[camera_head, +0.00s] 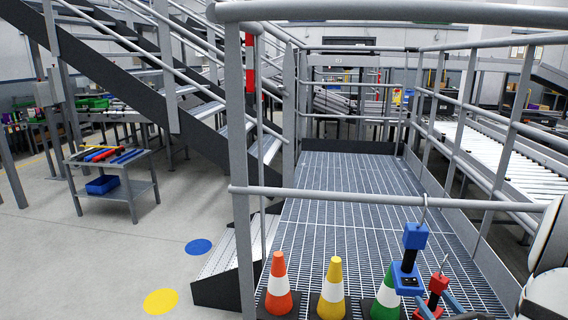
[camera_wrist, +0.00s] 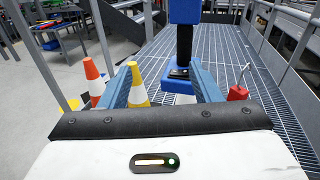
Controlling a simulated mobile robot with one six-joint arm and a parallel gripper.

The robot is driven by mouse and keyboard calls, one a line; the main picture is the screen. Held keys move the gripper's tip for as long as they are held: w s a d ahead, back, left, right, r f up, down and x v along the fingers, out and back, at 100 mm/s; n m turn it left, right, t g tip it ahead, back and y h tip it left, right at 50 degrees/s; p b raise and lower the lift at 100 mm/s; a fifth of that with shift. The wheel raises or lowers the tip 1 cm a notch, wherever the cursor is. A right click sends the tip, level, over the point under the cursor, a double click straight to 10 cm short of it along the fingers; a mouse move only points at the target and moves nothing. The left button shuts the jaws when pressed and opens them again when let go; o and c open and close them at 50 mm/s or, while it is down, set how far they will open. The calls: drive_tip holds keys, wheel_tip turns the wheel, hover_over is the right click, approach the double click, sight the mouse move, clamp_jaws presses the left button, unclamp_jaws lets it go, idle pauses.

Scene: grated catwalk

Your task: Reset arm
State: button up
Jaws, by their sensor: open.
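My gripper (camera_head: 438,303) is at the lower right of the head view. In the wrist view its two blue-grey fingers (camera_wrist: 163,82) stand apart with nothing held between them. A blue block-ended piece with a black middle and a wire hook (camera_head: 411,255) hangs from the horizontal rail. It shows in the wrist view (camera_wrist: 184,15) beyond the gap between the fingers, apart from them as far as I can tell. A similar red piece with a hook (camera_head: 436,291) is beside the fingers, right of them in the wrist view (camera_wrist: 238,93); its support is unclear.
An orange cone (camera_head: 279,285), a yellow cone (camera_head: 333,290) and a green cone (camera_head: 385,296) stand in a row near the grating's front edge. The grey rail (camera_head: 330,193) crosses ahead. The grated walkway (camera_head: 340,215) beyond is clear. A tool cart (camera_head: 125,185) stands left.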

drive_tip(key=s+a+r+n+g+y, duration=0.2)
drive_tip(key=a+n+g+y, duration=0.35)
drive_tip(key=a+n, duration=0.55)
drive_tip(key=s+a+r+n+g+y, duration=0.25)
drive_tip(key=a+n+g+y, duration=0.35)
drive_tip(key=a, duration=0.9)
drive_tip(key=s+a+n+g+h, duration=0.3)
drive_tip(key=s+n+g+h, duration=0.25)
drive_tip(key=s+n, duration=0.3)
drive_tip(key=d+r+n+h, duration=0.1)
drive_tip(key=n+h, duration=0.1)
drive_tip(key=n, duration=0.1)
drive_tip(key=s+d+r+n+t+h, duration=0.1)
drive_tip(key=n+h, duration=0.1)
drive_tip(key=n, duration=0.1)
drive_tip(key=s+d+r+n+h, duration=0.1)
drive_tip(key=d+n+h, duration=0.1)
drive_tip(key=n+h, duration=0.1)
drive_tip(key=shift+n+t, duration=0.25)
drive_tip(key=shift+t, duration=0.15)
